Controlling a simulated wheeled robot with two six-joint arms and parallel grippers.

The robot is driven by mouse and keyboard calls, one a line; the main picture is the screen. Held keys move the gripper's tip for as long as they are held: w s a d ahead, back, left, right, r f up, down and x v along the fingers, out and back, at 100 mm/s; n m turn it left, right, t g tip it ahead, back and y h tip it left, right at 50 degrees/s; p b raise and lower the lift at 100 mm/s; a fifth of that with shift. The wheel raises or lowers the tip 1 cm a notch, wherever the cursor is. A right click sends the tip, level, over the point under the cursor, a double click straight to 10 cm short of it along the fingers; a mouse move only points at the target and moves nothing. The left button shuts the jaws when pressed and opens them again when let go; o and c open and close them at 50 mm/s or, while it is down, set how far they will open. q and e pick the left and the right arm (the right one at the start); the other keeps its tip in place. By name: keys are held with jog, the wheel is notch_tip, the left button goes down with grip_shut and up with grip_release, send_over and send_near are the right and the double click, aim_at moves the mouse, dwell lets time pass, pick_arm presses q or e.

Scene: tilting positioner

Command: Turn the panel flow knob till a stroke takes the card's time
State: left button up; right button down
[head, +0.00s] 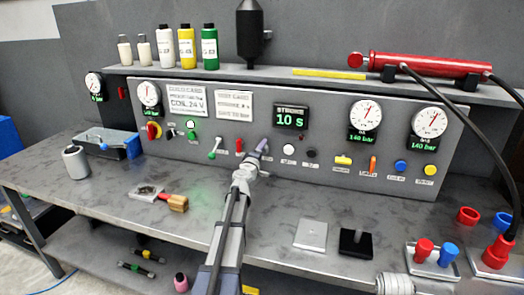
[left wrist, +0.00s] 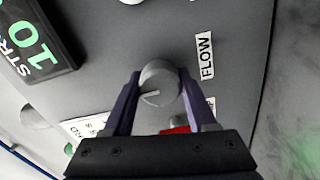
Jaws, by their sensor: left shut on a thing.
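The flow knob (left wrist: 158,84) is a grey round knob with a pale pointer line, beside the "FLOW" label (left wrist: 205,55) in the left wrist view. My left gripper (left wrist: 157,92) is shut on it, with one purple finger on each side. In the head view the left gripper (head: 262,147) reaches the panel (head: 330,150) and hides the knob. The stroke display (head: 291,117) reads 10 s; it also shows at an angle in the left wrist view (left wrist: 35,45). A white test card (head: 234,105) is left of the display; its small print is too blurred to read surely.
A red lever (head: 239,145) and a green-tipped lever (head: 215,147) sit just left of the gripper. Gauges (head: 366,115) read 140 bar. A red cylinder (head: 420,65) lies on the shelf, with black hoses hanging at right.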

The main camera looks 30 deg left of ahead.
dwell(0.3)
pick_arm(q)
jog(key=o, duration=1.3)
jog(key=shift+o, duration=0.2)
jog(key=v, duration=0.8)
jog(key=shift+w, duration=0.1)
